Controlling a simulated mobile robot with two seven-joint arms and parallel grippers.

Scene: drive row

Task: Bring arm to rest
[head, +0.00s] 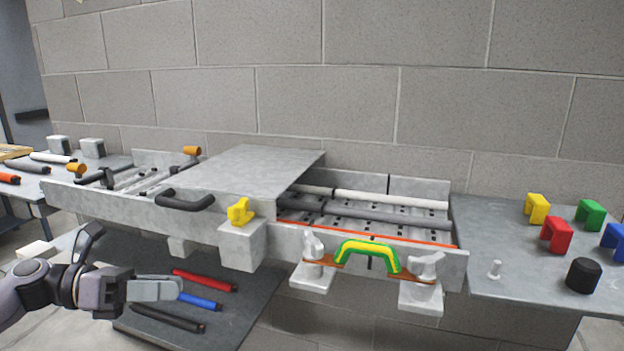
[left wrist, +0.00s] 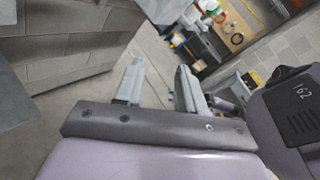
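My left gripper (head: 180,289) is at the lower left in the head view, in front of the workbench and over the lower shelf. In the left wrist view its two grey fingers (left wrist: 158,80) stand apart with nothing between them, so it is open and empty. The left arm comes in from the left edge. My right arm and gripper are not in view.
A long grey trough (head: 130,205) with a flat cover (head: 250,165) runs along the block wall. A green-yellow handle (head: 367,255) is on its front. Coloured blocks (head: 556,235) stand on the right table (head: 490,225). Several rods (head: 205,280) lie on the lower shelf (head: 245,315).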

